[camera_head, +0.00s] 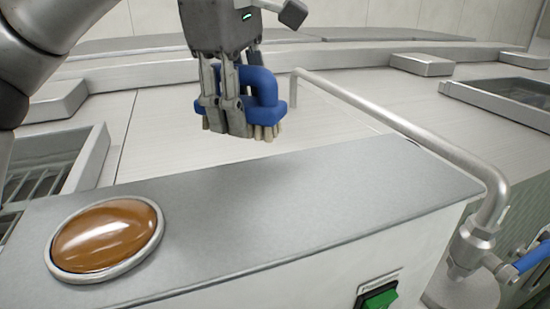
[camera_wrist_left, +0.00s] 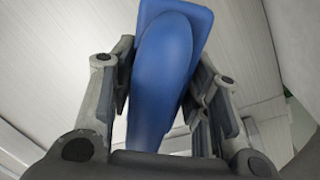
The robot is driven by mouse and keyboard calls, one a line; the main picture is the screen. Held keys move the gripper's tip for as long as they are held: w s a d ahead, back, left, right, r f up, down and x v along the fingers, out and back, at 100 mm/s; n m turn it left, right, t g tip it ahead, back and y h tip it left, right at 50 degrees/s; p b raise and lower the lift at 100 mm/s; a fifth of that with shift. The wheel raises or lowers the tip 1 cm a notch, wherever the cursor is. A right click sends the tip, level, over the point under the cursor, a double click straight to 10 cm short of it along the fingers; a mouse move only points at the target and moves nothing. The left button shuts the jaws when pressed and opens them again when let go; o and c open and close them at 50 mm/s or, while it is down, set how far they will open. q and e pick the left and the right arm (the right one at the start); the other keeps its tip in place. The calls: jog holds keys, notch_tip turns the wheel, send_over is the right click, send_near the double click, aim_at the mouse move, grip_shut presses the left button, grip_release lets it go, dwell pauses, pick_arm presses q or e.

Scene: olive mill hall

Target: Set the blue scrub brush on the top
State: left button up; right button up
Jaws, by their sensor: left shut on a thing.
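The blue scrub brush (camera_head: 264,88) has a looped blue handle and pale bristles that point down. My left gripper (camera_head: 228,120) is shut on the brush and holds it in the air above the far edge of the grey metal top (camera_head: 270,205). The left wrist view shows the blue brush (camera_wrist_left: 170,70) between the two fingers (camera_wrist_left: 160,90). The fingers hide part of the brush in the head view. My right gripper is in neither view.
An amber dome (camera_head: 105,238) in a metal ring sits on the left of the top. A bent metal pipe (camera_head: 410,130) runs along the right side to a blue-handled valve (camera_head: 532,258). A green switch (camera_head: 380,298) is on the front face. The middle of the top is clear.

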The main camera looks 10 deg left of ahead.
pick_arm(q)
jog(key=w+d+f+p, duration=0.1)
jog(key=w+f+p, duration=0.1)
jog(key=w, duration=0.2)
jog(key=w+d+f+p, duration=0.1)
jog(key=w+d+f, duration=0.1)
jog(key=w+f, duration=0.1)
jog(key=w+d+f+p, duration=0.1)
jog(key=w+f+p, duration=0.1)
jog(key=w+f, duration=0.1)
jog(key=shift+w+d+p, duration=0.3)
jog(key=shift+w+d, duration=0.05)
jog(key=shift+w, duration=0.45)
jog(key=shift+w+d+f, duration=0.1)
jog(key=shift+w+f, duration=0.25)
jog(key=shift+f, duration=0.2)
jog(key=shift+w+d+f+p, duration=0.1)
jog(key=shift+w+f+p, duration=0.15)
jog(key=shift+p, duration=0.15)
notch_tip(320, 180, down, 2)
jog(key=shift+f+p, duration=0.25)
jog(key=shift+p, duration=0.15)
jog(key=shift+f, duration=0.35)
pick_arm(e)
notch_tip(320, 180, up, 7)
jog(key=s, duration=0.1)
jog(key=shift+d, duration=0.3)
pick_arm(q)
jog(key=shift+f, duration=0.1)
